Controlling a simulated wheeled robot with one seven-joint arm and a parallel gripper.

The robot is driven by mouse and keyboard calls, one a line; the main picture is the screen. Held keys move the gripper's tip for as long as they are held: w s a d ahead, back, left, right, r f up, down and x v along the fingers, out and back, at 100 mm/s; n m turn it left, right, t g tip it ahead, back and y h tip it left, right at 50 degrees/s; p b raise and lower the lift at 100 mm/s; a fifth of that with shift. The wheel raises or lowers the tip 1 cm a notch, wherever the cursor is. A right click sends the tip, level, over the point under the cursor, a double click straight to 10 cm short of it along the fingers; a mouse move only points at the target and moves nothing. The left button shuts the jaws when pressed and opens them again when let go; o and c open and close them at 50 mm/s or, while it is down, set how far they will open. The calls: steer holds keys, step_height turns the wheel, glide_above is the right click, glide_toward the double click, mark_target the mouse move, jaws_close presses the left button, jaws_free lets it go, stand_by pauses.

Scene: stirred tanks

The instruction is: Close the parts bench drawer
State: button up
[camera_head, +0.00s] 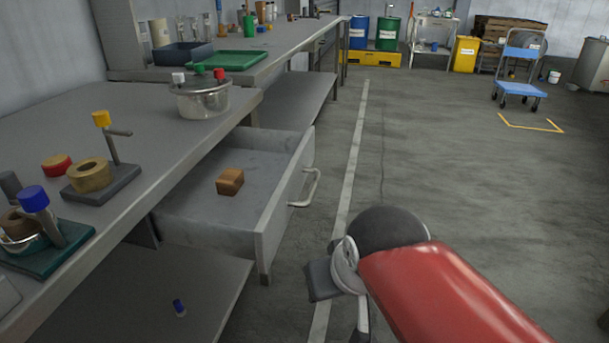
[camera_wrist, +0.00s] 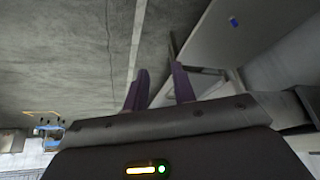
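The parts bench drawer (camera_head: 270,220) is pulled well out from under the grey bench in the head view. Its front faces right and carries a pale bar handle (camera_head: 305,188). A small brown block (camera_head: 230,182) lies inside on the drawer floor. My gripper shows in the wrist view (camera_wrist: 160,68) with its two dark fingers apart and nothing seen between them. In the head view my red arm reaches in from the lower right, and its wrist is right of and nearer than the drawer front, apart from it in the picture. The fingers are not clear there.
The grey bench top (camera_head: 150,98) holds a lidded pot (camera_head: 201,97), a brass ring on a stand (camera_head: 90,175) and a green-based fixture (camera_head: 45,255). A lower shelf (camera_head: 130,300) holds a small blue-capped item (camera_head: 179,308). The floor right of the drawer is clear.

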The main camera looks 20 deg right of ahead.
steer(key=w+d+r+m+b, duration=0.1)
steer(key=w+r, duration=0.1)
steer(key=w, duration=0.2)
steer(key=w+d+r+m+b, duration=0.1)
steer(key=w+r+b, duration=0.1)
steer(key=w+r, duration=0.1)
steer(key=w+d+r+b, duration=0.1)
steer(key=w+r+b, duration=0.1)
steer(key=w, duration=0.3)
steer(key=shift+w+d+r+m+y, duration=0.25)
steer(key=shift+w+r+m+y, duration=0.05)
steer(key=shift+r+m+y, duration=0.1)
jaws_close()
steer(key=w+d+r+m+t+y+b, duration=0.1)
steer(key=w+d+r+b, duration=0.2)
steer(key=w+d, duration=0.25)
steer(key=w+d+r+m+y+b, duration=0.1)
steer(key=w+d+r+b, duration=0.2)
steer(key=w+d, duration=0.25)
steer(key=b, duration=0.2)
glide_toward(311, 160)
step_height(311, 160, down, 3)
steer(key=w, duration=0.1)
steer(key=shift+w+a+f, duration=0.2)
steer(key=shift+w+a, duration=0.3)
steer(key=shift+a, duration=0.15)
